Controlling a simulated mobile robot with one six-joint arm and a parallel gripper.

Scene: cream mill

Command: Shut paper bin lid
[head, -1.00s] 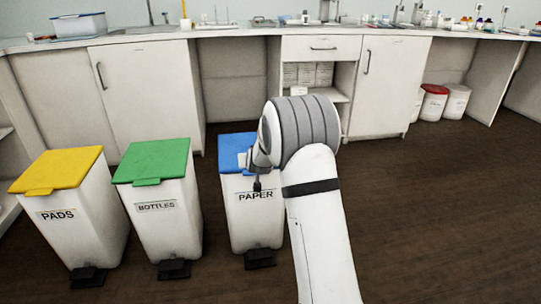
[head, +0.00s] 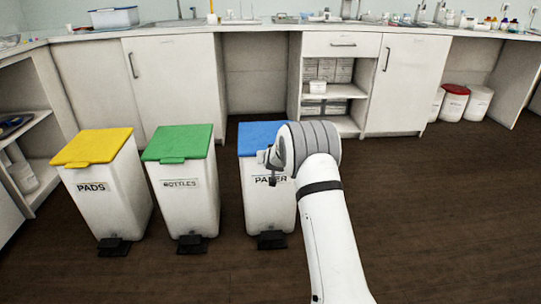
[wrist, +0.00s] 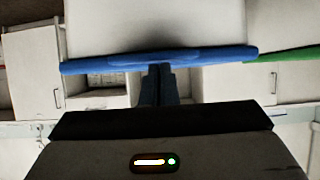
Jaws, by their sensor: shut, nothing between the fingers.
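The paper bin (head: 265,212) is white with a PAPER label and a dark pedal, at the right end of a row of bins. Its blue lid (head: 262,135) looks flat and down in the head view, level like the lids beside it; my arm hides its right part. In the wrist view, the blue lid (wrist: 100,65) shows edge-on across the white bin body. My gripper (head: 271,179) is in front of the bin near its label. Its dark fingers (wrist: 158,70) are together and empty at the lid's front edge; I cannot tell if they touch it.
A green-lidded bottles bin (head: 185,195) and a yellow-lidded pads bin (head: 105,200) stand to the left. A long counter (head: 260,27) with cabinets runs behind. Round tubs (head: 453,103) stand under it at right. The brown floor (head: 430,210) at right is clear.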

